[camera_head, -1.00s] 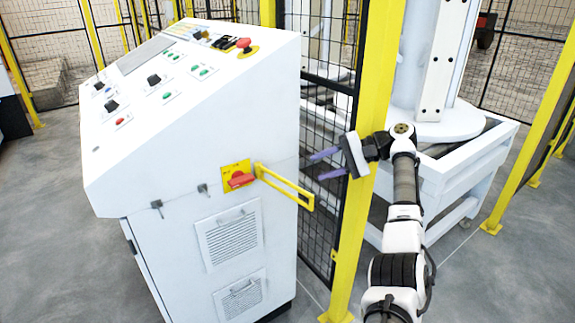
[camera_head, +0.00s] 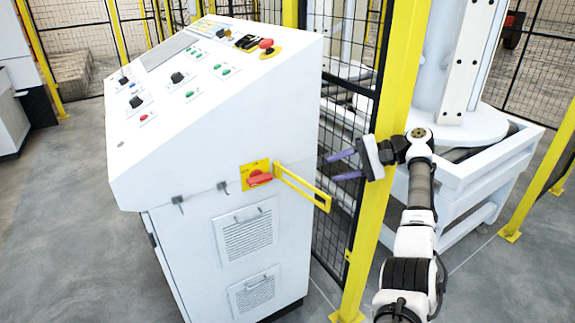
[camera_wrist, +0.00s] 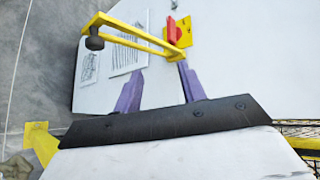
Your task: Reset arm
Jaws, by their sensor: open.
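My gripper (camera_head: 343,165) is open and empty, its two purple fingers pointing left toward the white control cabinet (camera_head: 215,150). It is in front of the yellow fence post and to the right of the cabinet's yellow bar (camera_head: 302,187), apart from it in the head view. In the wrist view the gripper (camera_wrist: 157,82) shows its two fingers spread, with the yellow bar (camera_wrist: 140,34) and the red rotary switch (camera_wrist: 173,30) beyond them. The red switch also shows in the head view (camera_head: 260,178), on a yellow plate on the cabinet's side.
A yellow fence post (camera_head: 392,120) stands right behind my gripper, with black mesh (camera_head: 345,130) beside it. A white machine frame (camera_head: 490,165) stands to the right of the post. Grey floor (camera_head: 75,220) is clear at the left.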

